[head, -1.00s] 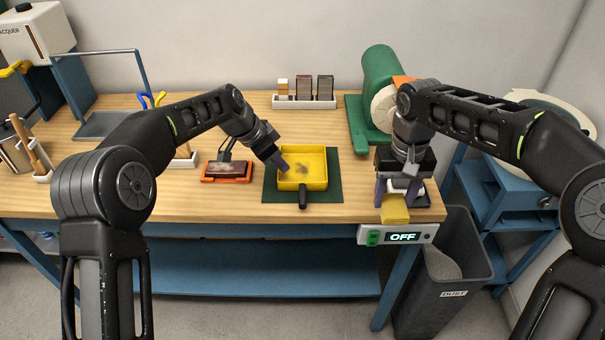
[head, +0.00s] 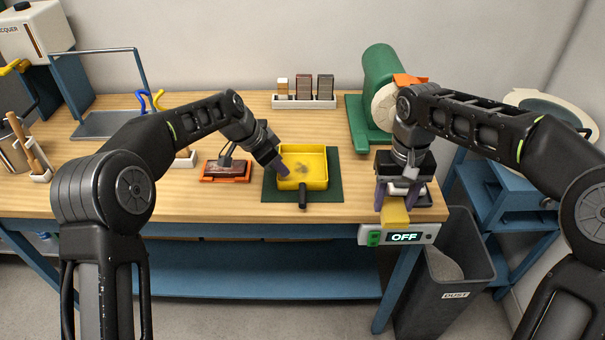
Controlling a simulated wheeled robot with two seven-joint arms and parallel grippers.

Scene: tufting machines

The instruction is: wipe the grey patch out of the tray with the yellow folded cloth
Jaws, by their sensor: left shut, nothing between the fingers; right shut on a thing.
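The yellow tray (head: 315,182) lies on a dark green mat (head: 327,196) with its dark handle toward the table's front edge. A grey patch (head: 302,168) shows on the tray floor. My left gripper (head: 283,172) is shut with nothing in it, its fingertips at the tray's left wall; I cannot tell whether they touch it. My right gripper (head: 393,200) is shut on the yellow folded cloth (head: 396,216), near the table's front right edge. The cloth's upper part is hidden by the gripper.
An orange-framed block (head: 227,171) lies left of the mat. A white rack of blocks (head: 304,102) stands at the back. A green machine with a wheel (head: 380,90) stands behind my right gripper. A box reading OFF (head: 398,236) hangs at the front edge, beside a dust bin (head: 440,290).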

